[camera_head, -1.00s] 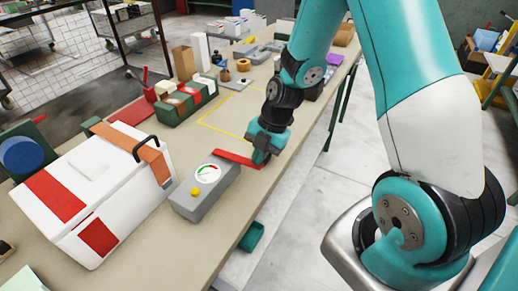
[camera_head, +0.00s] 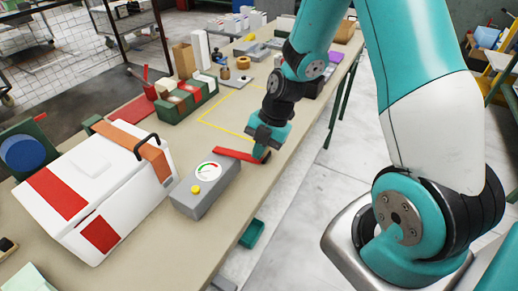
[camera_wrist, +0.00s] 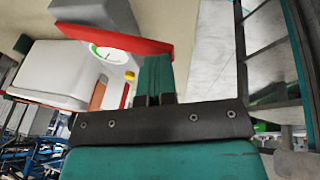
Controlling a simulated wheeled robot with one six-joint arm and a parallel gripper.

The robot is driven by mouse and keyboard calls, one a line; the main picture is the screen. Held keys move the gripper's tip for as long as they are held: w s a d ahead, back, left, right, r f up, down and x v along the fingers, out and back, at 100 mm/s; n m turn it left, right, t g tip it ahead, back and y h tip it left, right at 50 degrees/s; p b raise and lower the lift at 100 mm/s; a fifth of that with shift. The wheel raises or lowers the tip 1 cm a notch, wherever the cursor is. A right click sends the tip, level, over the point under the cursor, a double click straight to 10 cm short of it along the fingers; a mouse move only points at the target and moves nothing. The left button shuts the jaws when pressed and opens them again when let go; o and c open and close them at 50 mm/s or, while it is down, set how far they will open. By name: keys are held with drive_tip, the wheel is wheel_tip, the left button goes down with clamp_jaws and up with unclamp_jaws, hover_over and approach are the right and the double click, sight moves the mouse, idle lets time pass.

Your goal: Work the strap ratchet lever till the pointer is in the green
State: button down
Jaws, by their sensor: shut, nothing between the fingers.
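The grey ratchet box (camera_head: 207,192) stands near the table's right edge, with a round white dial (camera_head: 208,172) and a yellow button (camera_head: 196,189) on top. The dial has green and red marks; the pointer is too small to read. The red lever (camera_head: 232,154) extends from beyond the box to the right. My gripper (camera_head: 262,154) is shut and empty at the lever's outer end; whether it touches is unclear. In the wrist view my shut fingers (camera_wrist: 155,76) are just beside the red lever (camera_wrist: 120,41), with the dial (camera_wrist: 108,47) to the left.
A white case (camera_head: 85,200) with red patches, an orange strap and a black handle stands left of the box. A green tray (camera_head: 186,105) of items is farther back. A yellow outline (camera_head: 222,131) marks bare table beyond the lever. A green bin (camera_head: 251,234) is below the table edge.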

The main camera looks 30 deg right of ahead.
drive_tip(key=r+p, duration=0.2)
drive_tip(key=r, duration=0.1)
drive_tip(key=r+p, duration=0.1)
drive_tip(key=shift+w+a+r, duration=0.25)
drive_tip(key=shift+w+r, duration=0.1)
drive_tip(key=shift+r, duration=0.05)
drive_tip(key=b+v, duration=0.2)
drive_tip(key=v, duration=0.7)
drive_tip(key=shift+w, duration=0.55)
drive_tip(key=shift+r, duration=0.15)
